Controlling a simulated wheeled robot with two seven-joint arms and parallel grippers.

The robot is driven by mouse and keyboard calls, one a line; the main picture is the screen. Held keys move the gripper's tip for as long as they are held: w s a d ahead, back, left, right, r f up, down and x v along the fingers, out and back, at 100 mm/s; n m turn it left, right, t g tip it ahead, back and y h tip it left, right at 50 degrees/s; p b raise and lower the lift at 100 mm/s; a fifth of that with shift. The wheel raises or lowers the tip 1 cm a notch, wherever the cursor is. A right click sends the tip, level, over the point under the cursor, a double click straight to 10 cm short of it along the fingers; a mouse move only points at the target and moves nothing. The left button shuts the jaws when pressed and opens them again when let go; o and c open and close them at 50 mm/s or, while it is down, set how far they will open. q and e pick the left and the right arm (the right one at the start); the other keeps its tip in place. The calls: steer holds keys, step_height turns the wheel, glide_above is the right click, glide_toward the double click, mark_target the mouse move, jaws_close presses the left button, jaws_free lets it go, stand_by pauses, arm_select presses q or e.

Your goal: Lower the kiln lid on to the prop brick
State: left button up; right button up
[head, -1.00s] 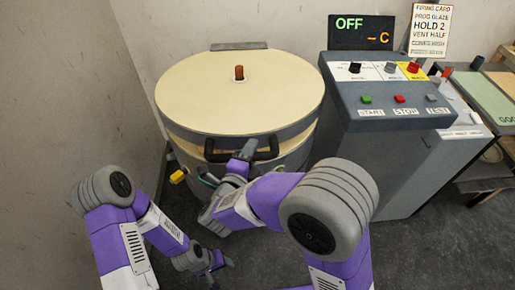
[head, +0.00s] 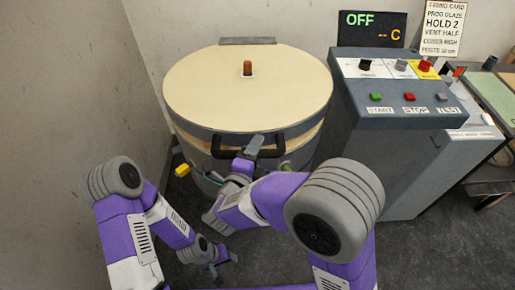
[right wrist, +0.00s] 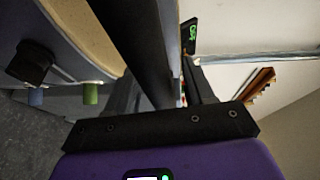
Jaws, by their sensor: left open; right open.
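The round cream kiln lid (head: 215,85) with a dark rim sits over the kiln (head: 295,158). A pale strip shows beneath its rim at the front, so a narrow gap seems to remain there. A brown plug (head: 247,68) stands on the lid. The black lid handle (head: 287,140) faces me. My right gripper (head: 250,147) is open at the middle of the handle; whether it touches is unclear. Its dark fingers (right wrist: 175,85) show apart in the right wrist view. My left gripper (head: 223,260) is open and empty, low over the floor. I cannot make out the prop brick.
A grey control console (head: 395,125) with green and red buttons stands close right of the kiln. Its display (head: 372,29) reads OFF. A yellow piece (head: 182,170) sticks out at the kiln's left. A wall is close at left; dark floor lies in front.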

steer(key=p+v, duration=0.1)
steer(key=v, duration=0.6)
stand_by(0.4)
